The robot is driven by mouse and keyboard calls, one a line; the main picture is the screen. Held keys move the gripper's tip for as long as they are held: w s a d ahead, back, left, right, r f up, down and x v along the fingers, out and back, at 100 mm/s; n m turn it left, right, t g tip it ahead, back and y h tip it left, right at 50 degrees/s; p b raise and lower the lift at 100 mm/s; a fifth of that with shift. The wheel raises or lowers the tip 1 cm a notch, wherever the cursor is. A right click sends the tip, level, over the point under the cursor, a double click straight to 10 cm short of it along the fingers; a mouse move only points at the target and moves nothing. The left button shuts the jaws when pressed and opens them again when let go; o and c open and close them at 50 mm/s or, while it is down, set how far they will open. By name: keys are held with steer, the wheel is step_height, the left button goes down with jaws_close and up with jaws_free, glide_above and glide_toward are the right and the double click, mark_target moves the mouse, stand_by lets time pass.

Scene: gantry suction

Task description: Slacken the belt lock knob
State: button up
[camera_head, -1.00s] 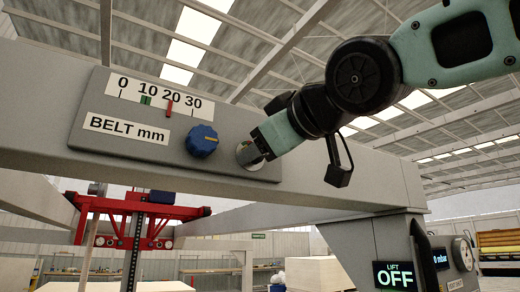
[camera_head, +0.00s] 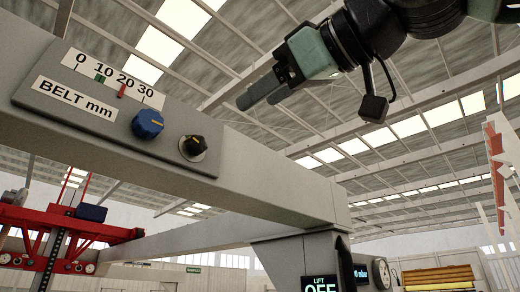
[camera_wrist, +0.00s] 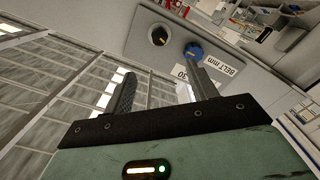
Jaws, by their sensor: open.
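A grey panel (camera_head: 60,77) on the gantry beam carries a "BELT mm" label, a scale with a red pointer near 20 and a green mark near 10. A blue knob (camera_head: 147,124) with a yellow line sits on it. A black knob (camera_head: 192,148) sits to its right on a pale round plate. Neither knob has a readable label of its own. My gripper (camera_head: 258,99) is open and empty, to the upper right of the black knob and apart from it. In the wrist view, the black knob (camera_wrist: 160,36) and blue knob (camera_wrist: 194,50) lie beyond my fingertips (camera_wrist: 161,74).
The grey beam (camera_head: 265,178) runs right to a post with a lift display (camera_head: 321,285), partly cut off, and a round gauge (camera_head: 391,277). A red carriage (camera_head: 62,228) hangs at the lower left. The space around my gripper looks clear.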

steer(key=shift+s+d, duration=0.1)
steer(key=shift+d, duration=0.05)
steer(key=m+g+h+p, duration=0.2)
steer(key=m+h+p, duration=0.35)
steer(key=p, duration=0.85)
glide_toward(199, 141)
steer(key=shift+y, duration=0.45)
steer(key=p+x, duration=0.5)
steer(key=x, duration=0.2)
steer(key=shift+w+f, duration=0.3)
steer(key=shift+w, duration=0.05)
steer(key=shift+w+a+f+p, duration=0.3)
steer(key=shift+w+a+p, duration=0.1)
steer(key=shift+w, duration=0.05)
steer(key=c, duration=1)
